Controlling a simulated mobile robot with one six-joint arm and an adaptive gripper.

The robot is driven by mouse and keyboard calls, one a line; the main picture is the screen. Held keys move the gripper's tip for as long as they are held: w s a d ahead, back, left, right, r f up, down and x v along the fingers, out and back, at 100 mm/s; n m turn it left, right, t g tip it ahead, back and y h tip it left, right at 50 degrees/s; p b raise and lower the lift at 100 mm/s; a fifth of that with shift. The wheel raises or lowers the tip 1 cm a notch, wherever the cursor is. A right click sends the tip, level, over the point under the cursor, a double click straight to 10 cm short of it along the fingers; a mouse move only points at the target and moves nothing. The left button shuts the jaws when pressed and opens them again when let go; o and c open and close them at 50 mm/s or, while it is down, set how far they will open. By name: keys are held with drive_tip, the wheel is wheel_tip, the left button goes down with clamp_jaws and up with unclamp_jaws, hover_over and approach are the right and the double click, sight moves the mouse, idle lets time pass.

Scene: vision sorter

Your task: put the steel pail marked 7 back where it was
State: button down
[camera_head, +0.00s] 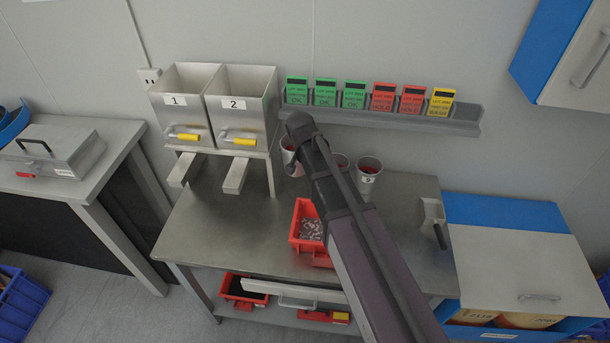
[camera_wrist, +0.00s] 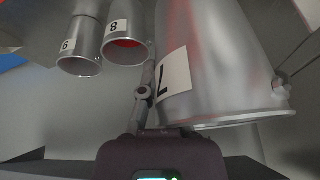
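The steel pail marked 7 (camera_wrist: 215,65) fills the right of the wrist view, close up, its label upside down in the picture. A finger of my gripper (camera_wrist: 146,95) shows beside the pail's left side. The other finger is hidden, so I cannot tell whether the gripper is shut on the pail. In the head view my arm covers the gripper. A steel pail (camera_head: 290,156) stands out just left of the arm there, its label hidden.
The pail marked 9 (camera_head: 368,180) stands on the steel bench (camera_head: 225,225) in the head view. A red bin (camera_head: 299,236) with small parts is beside my arm. Two hoppers (camera_head: 240,100) are at left, a card rail (camera_head: 400,118) behind, a steel scoop (camera_head: 432,215) at right.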

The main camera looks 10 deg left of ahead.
drive_tip(key=shift+w, duration=0.3)
drive_tip(key=shift+f, duration=0.1)
wheel_tip(320, 180, down, 14)
drive_tip(key=b, duration=1.4)
drive_tip(key=shift+w+d+r, duration=0.1)
drive_tip(key=shift+w+r, duration=0.15)
drive_tip(key=shift+w, duration=0.8)
drive_tip(key=shift+w+d, duration=0.1)
drive_tip(key=shift+w, duration=0.15)
drive_tip(key=w, duration=0.5)
drive_tip(key=shift+w+d, duration=0.1)
drive_tip(key=shift+d, duration=0.25)
drive_tip(key=shift+w+d+f+b, duration=0.1)
drive_tip(key=shift+w+f+b, duration=0.05)
drive_tip(key=shift+f+b, duration=0.2)
drive_tip(key=shift+f, duration=0.3)
